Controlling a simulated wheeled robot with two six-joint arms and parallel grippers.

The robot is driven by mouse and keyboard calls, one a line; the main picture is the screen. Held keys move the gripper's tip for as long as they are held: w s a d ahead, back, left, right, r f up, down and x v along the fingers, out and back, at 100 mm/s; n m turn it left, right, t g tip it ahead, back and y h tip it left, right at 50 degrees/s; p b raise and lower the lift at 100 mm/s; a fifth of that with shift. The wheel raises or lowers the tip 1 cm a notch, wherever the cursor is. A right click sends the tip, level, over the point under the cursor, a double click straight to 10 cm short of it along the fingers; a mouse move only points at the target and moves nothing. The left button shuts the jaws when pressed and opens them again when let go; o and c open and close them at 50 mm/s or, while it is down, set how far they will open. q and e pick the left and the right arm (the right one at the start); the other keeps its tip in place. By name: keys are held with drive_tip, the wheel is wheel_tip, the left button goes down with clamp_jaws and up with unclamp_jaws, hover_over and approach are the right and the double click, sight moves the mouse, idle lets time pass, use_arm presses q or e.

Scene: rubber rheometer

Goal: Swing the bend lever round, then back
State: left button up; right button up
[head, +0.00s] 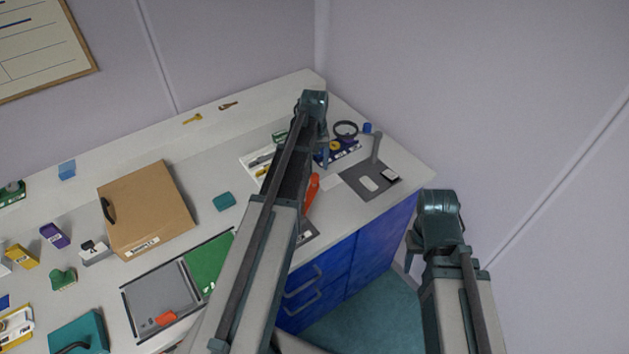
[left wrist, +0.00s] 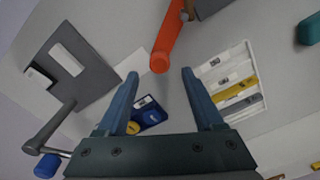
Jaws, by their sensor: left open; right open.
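An orange lever (head: 312,193), which looks like the bend lever, lies over the bench near its front edge and is partly hidden by my left arm in the head view. In the left wrist view the orange lever (left wrist: 168,36) comes down from the top, its rounded end lined up between my fingertips. My left gripper (left wrist: 160,75) is open and empty; I cannot tell its height above the lever. In the head view my left gripper (head: 323,155) is mostly hidden by its own arm. My right gripper (head: 411,252) hangs off the bench's right side, away from the lever.
A grey plate (head: 355,184) with a grey rod handle (head: 376,147) stands right of the lever. A blue device (left wrist: 150,112) and a white tray (left wrist: 211,66) with several compartments lie close by. A cardboard box (head: 150,210) and a teal block (head: 224,201) stand to the left.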

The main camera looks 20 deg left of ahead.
sight(315, 175)
use_arm(q)
wheel_tip(315, 175, down, 4)
drive_tip(key=b, duration=0.3)
drive_tip(key=shift+f, duration=0.15)
clamp_jaws()
idle(1.3)
